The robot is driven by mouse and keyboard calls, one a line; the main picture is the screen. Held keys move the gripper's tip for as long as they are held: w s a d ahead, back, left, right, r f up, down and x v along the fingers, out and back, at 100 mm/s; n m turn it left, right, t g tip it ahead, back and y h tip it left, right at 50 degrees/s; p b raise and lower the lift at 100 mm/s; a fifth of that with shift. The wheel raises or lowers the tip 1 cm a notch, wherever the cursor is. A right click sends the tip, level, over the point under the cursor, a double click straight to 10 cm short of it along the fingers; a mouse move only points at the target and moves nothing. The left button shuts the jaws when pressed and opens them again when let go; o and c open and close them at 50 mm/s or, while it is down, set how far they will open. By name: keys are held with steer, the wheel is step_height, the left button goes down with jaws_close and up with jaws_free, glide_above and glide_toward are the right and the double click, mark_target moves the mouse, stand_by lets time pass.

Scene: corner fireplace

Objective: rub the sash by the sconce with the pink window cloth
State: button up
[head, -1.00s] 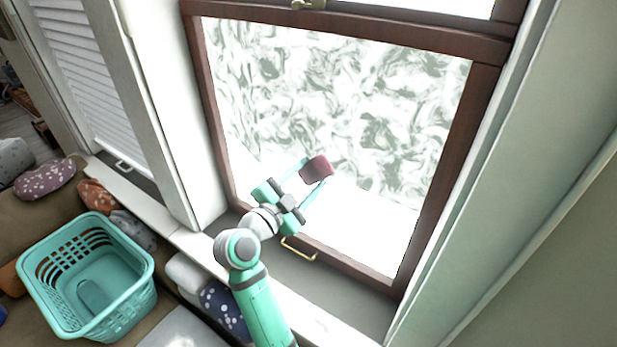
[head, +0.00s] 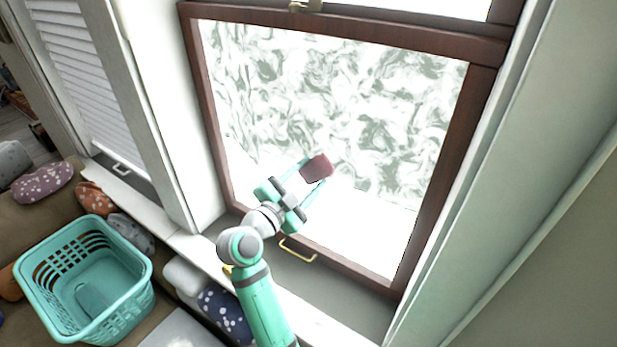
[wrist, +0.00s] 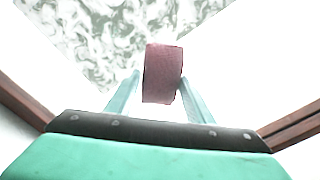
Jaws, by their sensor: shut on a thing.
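The pink window cloth (head: 318,167) is a small dark pink block held between the fingertips of my gripper (head: 314,176). It also shows in the wrist view (wrist: 163,74), with a teal finger on each side. My gripper is shut on it. The sash (head: 430,185) has a dark red-brown wooden frame around a pane (head: 340,95). Grey-green swirly smears cover the upper part of the pane; a bright clear band runs along the bottom. The cloth is in front of the pane near the lower edge of the smears; I cannot tell whether it touches the glass. No sconce shows.
A brass handle (head: 298,250) is on the sash's bottom rail and a latch (head: 305,6) is at the top. A teal laundry basket (head: 125,318) stands at the lower left beside cushions (head: 42,183). A pale wall (head: 560,200) is on the right.

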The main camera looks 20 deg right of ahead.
mark_target(323, 180)
steer(key=shift+w+d, duration=0.1)
steer(key=shift+d, duration=0.1)
steer(key=s+d, duration=0.2)
steer(key=s, duration=0.1)
steer(key=shift+d, duration=0.2)
stand_by(0.5)
steer(key=shift+w, duration=0.1)
steer(key=shift+w+a, duration=0.55)
steer(key=shift+w, duration=0.25)
steer(key=shift+w+a, duration=0.5)
steer(key=shift+w, duration=0.25)
steer(key=shift+c, duration=0.4)
steer(key=shift+a, duration=0.1)
